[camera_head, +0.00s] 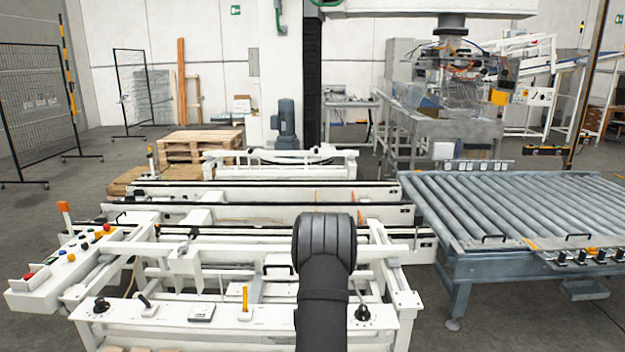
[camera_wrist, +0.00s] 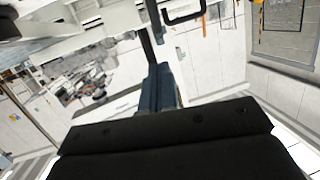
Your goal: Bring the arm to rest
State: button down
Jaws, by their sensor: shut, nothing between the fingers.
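My gripper (camera_wrist: 165,130) shows in the wrist view as a broad black body across the bottom. It is shut, with no gap and no object seen at it. In the head view my black arm rises from the bottom edge, a little right of the middle, in front of the white conveyor frame (camera_head: 130,320). The gripper itself cannot be made out there. It is hidden or out of the picture.
A grey roller conveyor (camera_head: 520,205) stands on the right. A control panel (camera_head: 75,255) with buttons is at the left. Wooden pallets (camera_head: 195,150) and a blue-grey motor (camera_head: 286,122) are behind. Mesh fences (camera_head: 35,110) stand at the far left, with bare floor before them.

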jog(key=w+f+t, duration=0.1)
jog(key=w+a+f+t, duration=0.1)
jog(key=w+f, duration=0.1)
jog(key=w+a+f+n+t, duration=0.1)
jog(key=w+f+t, duration=0.1)
jog(key=shift+f+y, duration=0.15)
jog(key=shift+y, duration=0.25)
jog(key=s+d+f+t, duration=0.1)
jog(key=s+f, duration=0.3)
jog(key=s, duration=0.3)
jog(key=s+d+f+t, duration=0.2)
jog(key=s+f, duration=0.2)
jog(key=s, duration=0.3)
jog(key=shift+n+y, duration=0.4)
jog(key=shift+a, duration=0.1)
dwell(0.6)
jog(key=shift+m+g+h, duration=0.3)
jog(key=shift+g, duration=0.6)
jog(key=shift+w+a+r, duration=0.45)
jog(key=shift+w+r, duration=0.8)
jog(key=shift+w, duration=1.05)
jog(key=shift+w+a+r, duration=0.45)
jog(key=shift+w+r, duration=0.75)
jog(key=shift+w, duration=1.05)
jog(key=shift+w+a+r, duration=0.45)
jog(key=shift+w+r, duration=0.8)
jog(key=shift+w, duration=1.05)
